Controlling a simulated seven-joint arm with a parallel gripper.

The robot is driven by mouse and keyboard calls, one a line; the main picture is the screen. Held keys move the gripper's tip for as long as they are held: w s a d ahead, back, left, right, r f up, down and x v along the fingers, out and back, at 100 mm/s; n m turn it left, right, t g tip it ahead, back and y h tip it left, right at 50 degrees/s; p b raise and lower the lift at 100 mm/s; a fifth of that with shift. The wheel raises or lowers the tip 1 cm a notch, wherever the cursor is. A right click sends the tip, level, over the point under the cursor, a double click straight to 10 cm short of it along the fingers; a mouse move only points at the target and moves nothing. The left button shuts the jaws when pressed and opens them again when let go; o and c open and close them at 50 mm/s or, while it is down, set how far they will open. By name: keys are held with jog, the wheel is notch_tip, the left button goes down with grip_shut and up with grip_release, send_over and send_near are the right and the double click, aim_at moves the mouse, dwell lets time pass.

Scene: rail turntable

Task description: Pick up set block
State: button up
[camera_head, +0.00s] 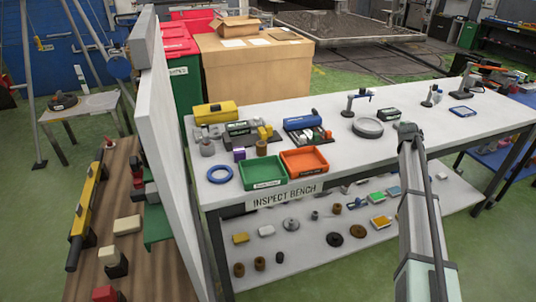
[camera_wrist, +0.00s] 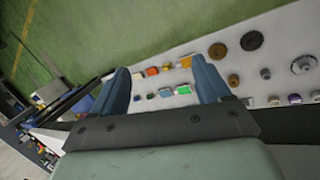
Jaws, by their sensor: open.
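I cannot tell for sure which piece is the set block. A small purple block (camera_head: 239,154) stands on the inspect bench top (camera_head: 340,165), behind the green tray (camera_head: 262,172). Small coloured blocks lie on the bench's lower shelf (camera_head: 330,262), among them a yellow block (camera_head: 240,238) and a green block (camera_head: 376,197). My gripper (camera_wrist: 160,66) is open and empty in the wrist view, its two blue fingers well apart. Beyond and between them, small shelf pieces show, including a green-topped block (camera_wrist: 183,89). In the head view my arm hides part of the bench's right side, and the fingers cannot be made out.
An orange tray (camera_head: 304,161), blue ring (camera_head: 220,174), vises and a grey disc (camera_head: 368,128) occupy the bench top. Discs and brown cylinders share the lower shelf. A white partition (camera_head: 175,150) bounds the left, beside a wooden table (camera_head: 110,250). Green floor lies in front of the bench.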

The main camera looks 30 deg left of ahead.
jog(key=w+a+r+t, duration=0.1)
jog(key=w+a+r, duration=0.3)
jog(key=a+r, duration=0.6)
notch_tip(320, 180, up, 12)
jog(key=n+g+y, duration=0.2)
jog(key=n+y, duration=0.1)
jog(key=y, duration=0.1)
send_over(239, 149)
jog(key=f, duration=0.8)
jog(key=shift+s+d+f, duration=0.3)
jog(key=shift+f, duration=0.05)
jog(key=shift+w+a+f, duration=0.15)
jog(key=shift+f, duration=1.2)
jog(key=shift+w+a+f, duration=0.1)
jog(key=shift+f, duration=1.25)
jog(key=c, duration=1.3)
